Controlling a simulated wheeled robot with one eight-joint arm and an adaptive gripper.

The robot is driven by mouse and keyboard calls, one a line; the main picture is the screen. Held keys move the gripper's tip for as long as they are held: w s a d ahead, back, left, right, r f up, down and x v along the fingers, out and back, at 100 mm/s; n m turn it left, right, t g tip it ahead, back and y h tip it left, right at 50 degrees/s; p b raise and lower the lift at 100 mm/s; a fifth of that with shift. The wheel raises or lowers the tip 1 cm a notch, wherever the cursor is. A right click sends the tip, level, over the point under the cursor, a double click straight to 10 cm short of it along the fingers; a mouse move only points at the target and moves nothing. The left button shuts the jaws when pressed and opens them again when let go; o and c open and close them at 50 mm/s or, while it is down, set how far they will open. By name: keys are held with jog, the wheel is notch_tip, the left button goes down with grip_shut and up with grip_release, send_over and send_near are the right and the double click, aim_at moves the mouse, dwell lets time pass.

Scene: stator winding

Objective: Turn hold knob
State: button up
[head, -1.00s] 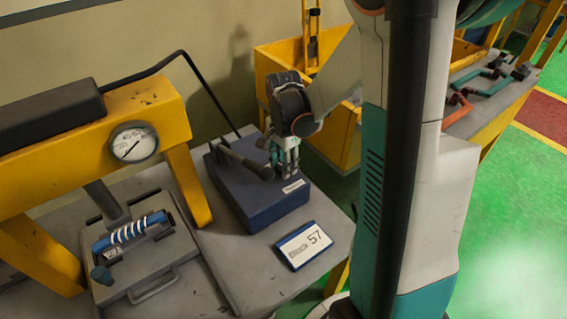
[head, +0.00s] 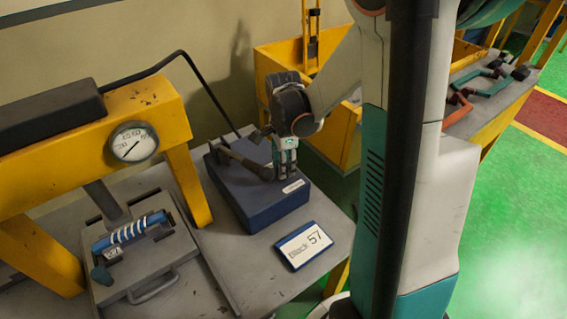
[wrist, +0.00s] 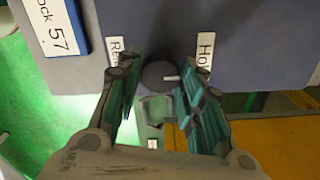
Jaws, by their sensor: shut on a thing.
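The hold knob (wrist: 160,74) is a dark round knob with a white pointer mark, which points right toward a label starting "Ho" (wrist: 205,52). A label starting "Re" (wrist: 115,50) is on its left. My gripper (wrist: 160,88) is shut on the knob, with one finger on each side of it. In the head view my gripper (head: 285,170) reaches down to the blue control box (head: 263,208), and the knob is hidden there behind the fingers. The box also has a lever (head: 248,163) beside the gripper.
A "Block 57" plate (head: 304,246) lies in front of the box on the grey table (head: 215,262). A yellow press frame (head: 188,185) with a gauge (head: 134,142) stands left, near a fixture holding a wound blue part (head: 130,231). A yellow bin (head: 335,138) is behind.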

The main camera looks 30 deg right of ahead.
jog(key=o, duration=1.1)
jog(key=shift+c, duration=0.2)
jog(key=shift+r, duration=0.1)
notch_tip(320, 180, up, 12)
